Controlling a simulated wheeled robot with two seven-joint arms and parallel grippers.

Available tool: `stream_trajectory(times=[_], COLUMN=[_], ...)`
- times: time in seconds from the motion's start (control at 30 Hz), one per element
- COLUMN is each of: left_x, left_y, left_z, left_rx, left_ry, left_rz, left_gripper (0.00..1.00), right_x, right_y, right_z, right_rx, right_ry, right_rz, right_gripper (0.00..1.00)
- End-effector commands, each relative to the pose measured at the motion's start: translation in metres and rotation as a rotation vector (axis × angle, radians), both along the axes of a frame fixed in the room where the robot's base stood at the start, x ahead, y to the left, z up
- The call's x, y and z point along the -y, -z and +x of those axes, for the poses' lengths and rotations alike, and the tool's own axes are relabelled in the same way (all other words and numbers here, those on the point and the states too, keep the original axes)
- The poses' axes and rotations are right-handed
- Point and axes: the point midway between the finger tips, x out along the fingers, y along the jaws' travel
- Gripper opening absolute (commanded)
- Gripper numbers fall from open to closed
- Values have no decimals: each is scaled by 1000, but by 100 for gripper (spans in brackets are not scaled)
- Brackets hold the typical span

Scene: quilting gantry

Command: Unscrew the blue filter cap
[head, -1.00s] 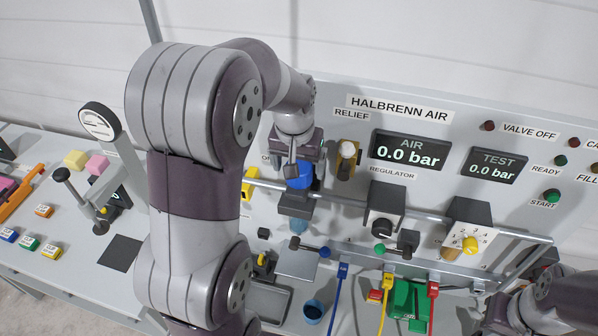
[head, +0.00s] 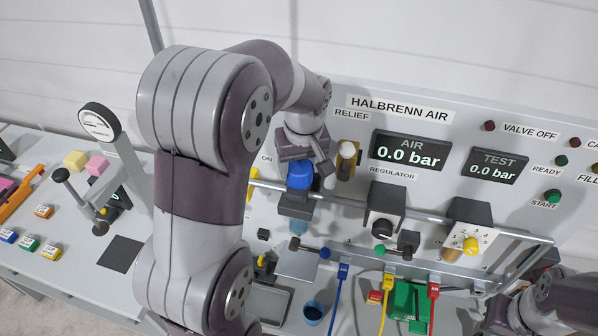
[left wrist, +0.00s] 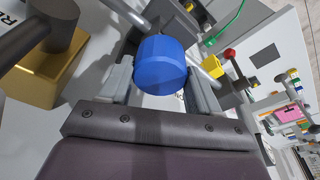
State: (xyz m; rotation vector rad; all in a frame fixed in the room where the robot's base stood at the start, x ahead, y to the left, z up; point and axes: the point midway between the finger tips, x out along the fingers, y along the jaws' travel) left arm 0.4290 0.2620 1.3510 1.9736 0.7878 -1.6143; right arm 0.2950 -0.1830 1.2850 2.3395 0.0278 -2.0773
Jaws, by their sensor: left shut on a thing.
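The blue filter cap (head: 300,175) sits on top of the dark filter body (head: 294,205) on the panel, left of the regulator.
A brass relief valve (head: 347,160) stands close to the right of the left gripper. A grey rail (head: 440,227) runs across the panel front.

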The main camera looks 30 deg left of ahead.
Motion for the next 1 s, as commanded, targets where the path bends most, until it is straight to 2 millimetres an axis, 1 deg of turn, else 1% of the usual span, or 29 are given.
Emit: stream_trajectory(times=[0.03, 0.1, 0.37, 0.43, 0.5, 0.6, 0.87, 0.93, 0.97, 1.0], left_x=[1, 1, 1, 1, 1, 1, 1, 2, 1, 2], left_y=[2, 0, 0, 1, 1, 0, 0, 0, -3, -4], left_z=[1, 1, 1, 2, 2, 3, 2, 4, 3, 3], left_rx=[4, 3, 4, 4, 4, 4, 3, 4, 3, 2], left_ry=[-60, -123, -148, -232, -352, -458, -481, -572, -610, -658], left_rz=[1, 1, 0, 1, 1, 1, 0, 0, 1, 1], left_gripper=[26, 26, 26, 26, 26, 26, 26, 26, 21, 20], right_x=[0, 0, 0, 0, 0, 0, 0, 0, 0, 0], right_y=[4, 4, 4, 7, 9, 10, 9, 11, 7, 3], right_z=[0, 0, 0, 0, 0, 0, 0, 0, 0, 0], right_rx=[0, 0, 0, 0, 0, 0, 0, 0, 0, 0], right_ry=[0, 0, 0, 0, 0, 0, 0, 0, 0, 0], right_rz=[0, 0, 0, 0, 0, 0, 0, 0, 0, 0], right_gripper=[0, 0, 0, 0, 0, 0, 0, 0, 0, 0])
